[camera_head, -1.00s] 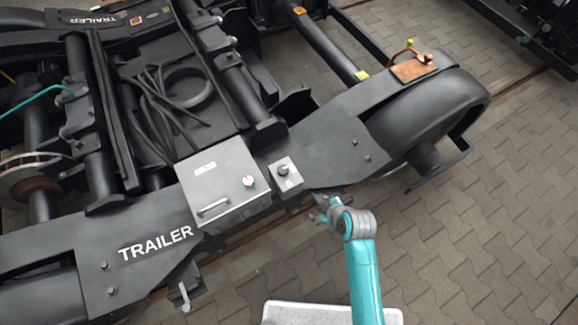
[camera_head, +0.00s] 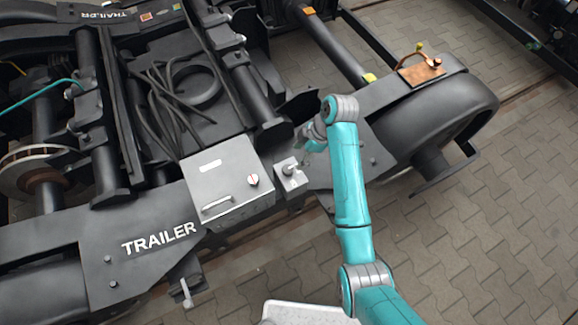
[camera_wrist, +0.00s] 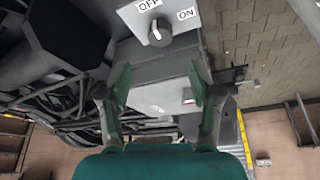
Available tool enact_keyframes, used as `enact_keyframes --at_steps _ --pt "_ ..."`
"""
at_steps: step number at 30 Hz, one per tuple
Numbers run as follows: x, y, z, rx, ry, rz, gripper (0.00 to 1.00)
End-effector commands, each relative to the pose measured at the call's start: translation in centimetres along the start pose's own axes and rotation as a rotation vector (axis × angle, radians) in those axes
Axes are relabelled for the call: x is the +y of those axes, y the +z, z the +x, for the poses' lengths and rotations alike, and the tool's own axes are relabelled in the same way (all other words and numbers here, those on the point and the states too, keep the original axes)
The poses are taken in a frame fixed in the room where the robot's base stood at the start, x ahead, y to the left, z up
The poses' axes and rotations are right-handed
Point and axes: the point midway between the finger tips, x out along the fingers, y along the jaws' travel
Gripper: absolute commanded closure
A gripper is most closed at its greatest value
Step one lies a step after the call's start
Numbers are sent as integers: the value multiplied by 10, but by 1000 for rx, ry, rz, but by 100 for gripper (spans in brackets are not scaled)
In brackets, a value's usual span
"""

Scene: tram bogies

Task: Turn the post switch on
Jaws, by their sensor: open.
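The post switch (camera_head: 291,177) is a small grey box with a dark round knob on the bogie frame, right of a larger grey box. In the wrist view its knob (camera_wrist: 160,32) has a white mark on the side towards the OFF label; an ON label sits to the right. My gripper (camera_head: 312,140) is beside the post switch in the head view, partly hidden by my arm. In the wrist view my gripper (camera_wrist: 158,82) has its two fingers spread with nothing between the tips. The knob shows beyond the fingertips, apart from them.
The larger grey box (camera_head: 222,168) has a handle and a knob (camera_head: 253,181). Black cables (camera_head: 165,95) lie behind it. A brown plate with a small lever (camera_head: 420,71) is on the frame at the right. Paving (camera_head: 500,240) is open at the lower right.

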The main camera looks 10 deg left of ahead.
Motion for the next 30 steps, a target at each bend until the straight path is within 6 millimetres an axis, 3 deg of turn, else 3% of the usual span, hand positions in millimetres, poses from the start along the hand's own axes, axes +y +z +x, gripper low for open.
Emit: enact_keyframes --at_steps 9,15,29,30 --pt "-1 0 57 0 -3 1 36" --pt "-1 0 82 0 -2 1 36" --pt "-1 0 93 0 1 2 36" --pt "-1 0 93 0 1 2 46"
